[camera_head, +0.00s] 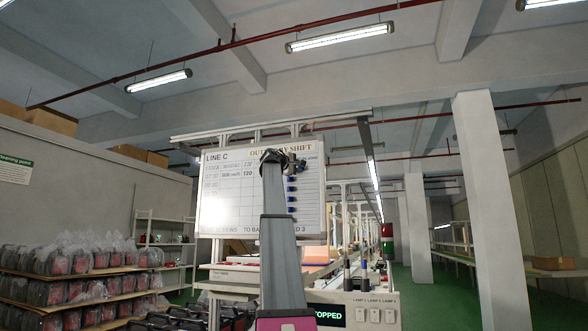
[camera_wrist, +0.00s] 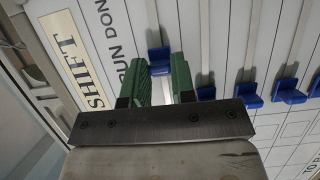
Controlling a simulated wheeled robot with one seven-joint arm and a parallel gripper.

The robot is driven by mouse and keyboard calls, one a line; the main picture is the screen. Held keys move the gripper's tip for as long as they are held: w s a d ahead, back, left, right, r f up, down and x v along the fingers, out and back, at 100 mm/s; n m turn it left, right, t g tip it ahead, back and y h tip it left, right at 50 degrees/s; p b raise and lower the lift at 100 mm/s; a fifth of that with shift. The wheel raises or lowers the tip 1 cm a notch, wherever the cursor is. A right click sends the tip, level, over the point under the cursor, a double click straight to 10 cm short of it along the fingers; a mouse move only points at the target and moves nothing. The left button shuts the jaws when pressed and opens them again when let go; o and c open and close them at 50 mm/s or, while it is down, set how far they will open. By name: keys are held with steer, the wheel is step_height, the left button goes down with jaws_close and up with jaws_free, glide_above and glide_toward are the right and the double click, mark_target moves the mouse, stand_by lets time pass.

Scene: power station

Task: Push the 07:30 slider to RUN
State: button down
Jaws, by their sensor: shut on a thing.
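The white LINE C board (camera_head: 240,215) stands ahead. Its top row seems to read 07:30, though the print is small. Blue sliders run down its right side in the head view (camera_head: 291,188). In the wrist view the top row's blue slider (camera_wrist: 158,62), nearest the SHIFT heading and the RUN and DONE labels, sits between my gripper's green fingers (camera_wrist: 160,78). My gripper is shut on it. It sits farther along its track, toward the DONE side, than its neighbours (camera_wrist: 248,93). In the head view my gripper (camera_head: 273,156) covers part of the board's upper right.
Below the board is a bench with a STOPPED display (camera_head: 329,315) and a lamp panel (camera_head: 376,314). Shelves of bagged goods (camera_head: 75,260) stand left. A white pillar (camera_head: 490,200) stands right. Green floor (camera_head: 430,285) shows between.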

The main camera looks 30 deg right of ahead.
steer(key=shift+s, duration=0.1)
steer(key=c, duration=1.2)
jaws_free()
steer(key=shift+c, duration=0.2)
steer(key=v, duration=1)
steer(key=shift+a, duration=0.35)
steer(key=shift+s, duration=0.1)
